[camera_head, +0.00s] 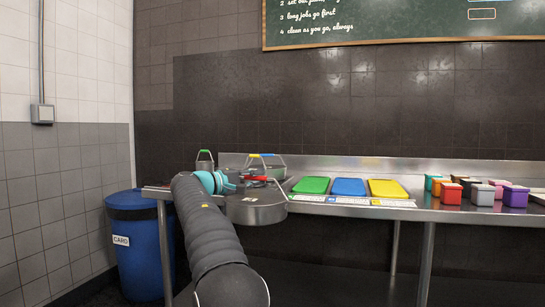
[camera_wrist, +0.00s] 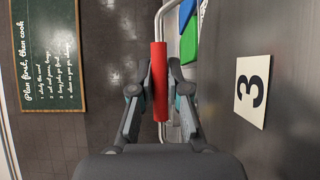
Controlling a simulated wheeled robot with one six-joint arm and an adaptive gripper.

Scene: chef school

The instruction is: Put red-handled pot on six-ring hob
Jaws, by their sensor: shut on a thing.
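The red-handled pot (camera_head: 268,213) is a wide steel pot with a pale label, at the left end of the steel counter in the head view. Its lower part overlaps the counter's front edge, and I cannot tell whether it hangs clear. In the wrist view its red handle (camera_wrist: 159,80) stands between my fingers, and a card with a black 3 is on the grey surface (camera_wrist: 290,60) at right. My gripper (camera_head: 236,183) is shut on the red handle; it also shows in the wrist view (camera_wrist: 160,85). The six-ring hob is not in view.
The steel counter (camera_head: 330,210) holds green (camera_head: 311,185), blue (camera_head: 348,187) and yellow (camera_head: 387,188) boards, and several small coloured tubs (camera_head: 451,193) at right. A green-handled pot (camera_head: 205,163) stands behind my gripper. A blue bin (camera_head: 137,255) is at left.

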